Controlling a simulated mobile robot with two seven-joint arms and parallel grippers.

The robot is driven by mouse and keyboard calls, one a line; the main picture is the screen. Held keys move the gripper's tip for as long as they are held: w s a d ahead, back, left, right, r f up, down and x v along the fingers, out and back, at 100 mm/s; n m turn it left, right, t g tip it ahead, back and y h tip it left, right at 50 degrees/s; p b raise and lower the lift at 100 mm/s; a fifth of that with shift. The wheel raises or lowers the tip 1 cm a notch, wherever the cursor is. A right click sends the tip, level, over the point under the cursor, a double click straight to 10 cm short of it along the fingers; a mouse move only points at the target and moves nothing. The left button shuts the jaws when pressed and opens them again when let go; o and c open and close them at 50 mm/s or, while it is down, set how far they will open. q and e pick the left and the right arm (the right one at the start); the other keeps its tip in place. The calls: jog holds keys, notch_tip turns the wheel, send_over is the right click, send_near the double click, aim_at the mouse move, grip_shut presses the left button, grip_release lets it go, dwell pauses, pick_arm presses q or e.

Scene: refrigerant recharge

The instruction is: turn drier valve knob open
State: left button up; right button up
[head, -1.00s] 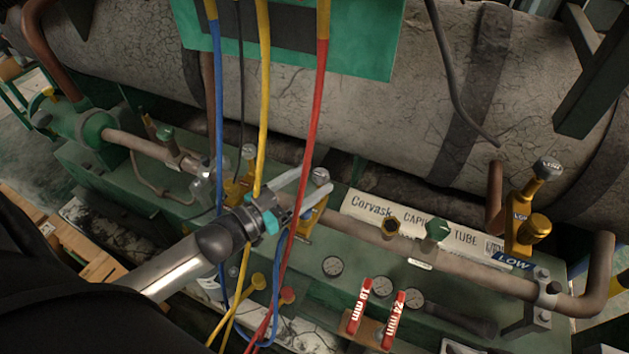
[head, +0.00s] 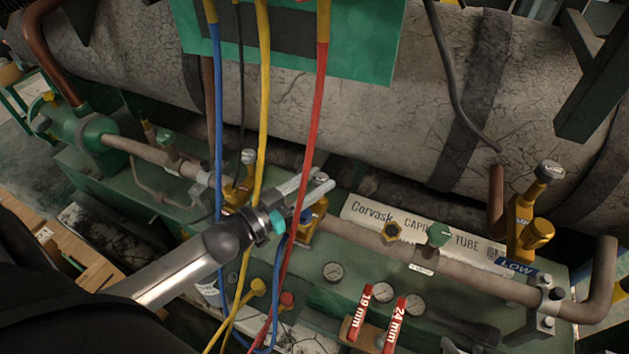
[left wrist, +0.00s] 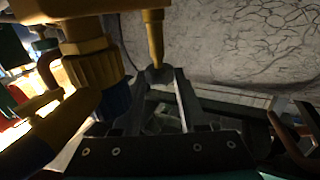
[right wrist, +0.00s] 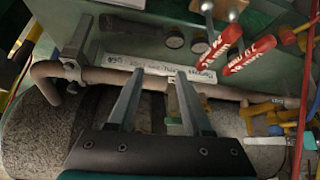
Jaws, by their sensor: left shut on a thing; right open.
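My left gripper (head: 320,180) reaches in from the left in the head view. Its fingers close around the small grey knob on top of a brass valve (head: 312,218) on the long pipe. In the left wrist view the dark knob (left wrist: 158,75) at the end of a brass stem (left wrist: 154,35) sits between the fingertips. No label naming this valve as the drier valve is readable. My right gripper (right wrist: 157,85) shows only in the right wrist view, open and empty over the pipe and the white label strip.
Blue, yellow (head: 263,100) and red (head: 318,120) hoses hang close around the left gripper. Other valves on the pipe include a green knob (head: 440,233) and the LOW valve (head: 525,220). Red-handled 19 mm (head: 362,312) and 24 mm (head: 394,325) tools stand by the gauges (head: 333,271).

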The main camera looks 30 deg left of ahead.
pick_arm(q)
grip_shut()
jog(key=shift+d, duration=0.1)
jog(key=shift+n+t+y+p, duration=0.3)
jog(key=shift+n+y+p, duration=0.1)
jog(key=shift+y+p, duration=0.2)
jog(key=shift+r, duration=0.1)
jog(key=n+y+p, duration=0.2)
jog(key=y+p, duration=0.1)
jog(key=y, duration=0.1)
jog(key=shift+d+n+t, duration=0.25)
jog(key=shift+n+t, duration=0.15)
jog(key=shift+d+n+y+p, duration=0.1)
jog(key=shift+n+y+p, duration=0.4)
jog(key=shift+y, duration=0.55)
jog(key=shift+n+y+p, duration=0.15)
jog(key=shift+n+y, duration=0.55)
jog(key=shift+y, duration=0.35)
pick_arm(e)
jog(key=s+d+f+g+h, duration=0.1)
jog(key=s+d+f+g, duration=0.1)
jog(key=f, duration=0.6)
jog(key=shift+s+d+g, duration=0.3)
jog(key=shift+s+g, duration=0.3)
jog(key=shift+g, duration=0.1)
jog(key=shift+f, duration=0.1)
